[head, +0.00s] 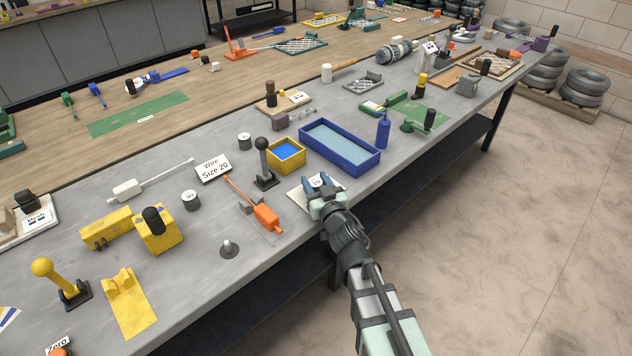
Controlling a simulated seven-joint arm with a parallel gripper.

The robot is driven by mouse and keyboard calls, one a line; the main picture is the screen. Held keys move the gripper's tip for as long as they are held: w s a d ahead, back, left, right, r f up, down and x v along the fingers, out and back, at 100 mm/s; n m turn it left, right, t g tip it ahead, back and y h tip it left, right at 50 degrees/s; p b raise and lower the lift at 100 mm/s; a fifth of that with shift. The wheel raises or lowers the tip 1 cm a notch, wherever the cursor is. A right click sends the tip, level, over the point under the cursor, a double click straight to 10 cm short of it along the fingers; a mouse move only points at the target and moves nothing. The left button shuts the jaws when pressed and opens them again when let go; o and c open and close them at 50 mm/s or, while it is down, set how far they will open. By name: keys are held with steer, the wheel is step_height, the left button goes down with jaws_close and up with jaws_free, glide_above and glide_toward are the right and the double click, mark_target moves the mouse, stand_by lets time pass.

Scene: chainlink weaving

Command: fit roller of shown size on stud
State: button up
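A white sign (212,168) reads "Wire Size 20". One grey roller (191,202) stands upright left of the orange-handled tool; its top mark is too small to read surely. Another grey roller (245,142) stands farther back, near the black-knobbed lever. The grey stud (229,248) stands up from a round base near the front edge, with no roller on it. My gripper (320,183) is low over a pale card (299,196) at the table's front edge, right of the stud. Something grey shows between its blue fingers; I cannot tell whether they grip it.
An orange-handled tool (265,216) lies between the stud and my gripper. A black-knobbed lever (263,165), yellow box (286,155) and blue tray (340,147) stand behind my gripper. Yellow blocks (158,230) stand left of the stud. The grey tabletop around the stud is clear.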

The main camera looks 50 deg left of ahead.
steer(key=o, duration=0.3)
steer(key=shift+o, duration=0.2)
